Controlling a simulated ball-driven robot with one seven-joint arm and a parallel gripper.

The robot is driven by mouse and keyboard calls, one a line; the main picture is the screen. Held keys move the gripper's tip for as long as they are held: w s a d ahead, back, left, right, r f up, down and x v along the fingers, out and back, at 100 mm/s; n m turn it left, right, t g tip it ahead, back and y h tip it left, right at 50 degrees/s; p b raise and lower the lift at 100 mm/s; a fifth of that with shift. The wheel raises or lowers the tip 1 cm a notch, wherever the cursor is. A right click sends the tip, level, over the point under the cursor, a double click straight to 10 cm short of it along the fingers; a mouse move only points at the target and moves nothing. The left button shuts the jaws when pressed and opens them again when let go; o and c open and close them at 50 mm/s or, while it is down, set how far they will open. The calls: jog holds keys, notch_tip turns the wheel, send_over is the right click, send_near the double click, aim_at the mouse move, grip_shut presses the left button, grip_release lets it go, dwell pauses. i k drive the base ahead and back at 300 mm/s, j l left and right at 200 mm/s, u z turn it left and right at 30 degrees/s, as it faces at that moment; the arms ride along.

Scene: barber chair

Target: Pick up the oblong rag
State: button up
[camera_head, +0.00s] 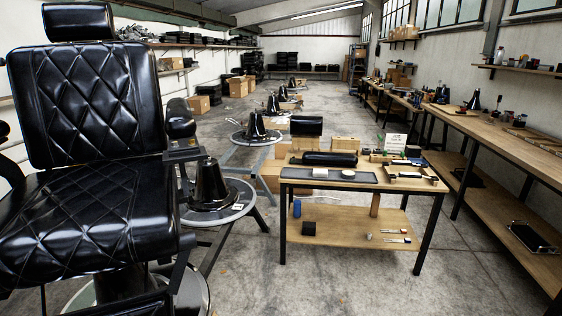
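A flat, oblong dark grey piece (350,177) lies along the front edge of the small wooden table (412,187). It looks like the rag, but I cannot tell cloth from a mat at this distance. A small white item (320,171) rests on it. A black padded roll (323,159) lies just behind it. My gripper is not in view.
A black barber chair (95,105) fills the left side. A black conical base (209,187) stands between chair and table. A long workbench (500,135) runs along the right wall. Concrete floor is open in front of the table and between it and the workbench.

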aim_at(318, 173)
jog(key=i, duration=1.9)
jog(key=i+u, duration=0.1)
jog(key=i, duration=0.5)
jog(key=i+l+u, duration=0.15)
jog(key=i, duration=0.5)
jog(key=i+l+u, duration=0.1)
jog(key=i, duration=0.5)
jog(key=i+l+u, duration=0.15)
jog(key=i, duration=0.15)
jog(key=i+l+u, duration=0.2)
jog(key=i, duration=0.1)
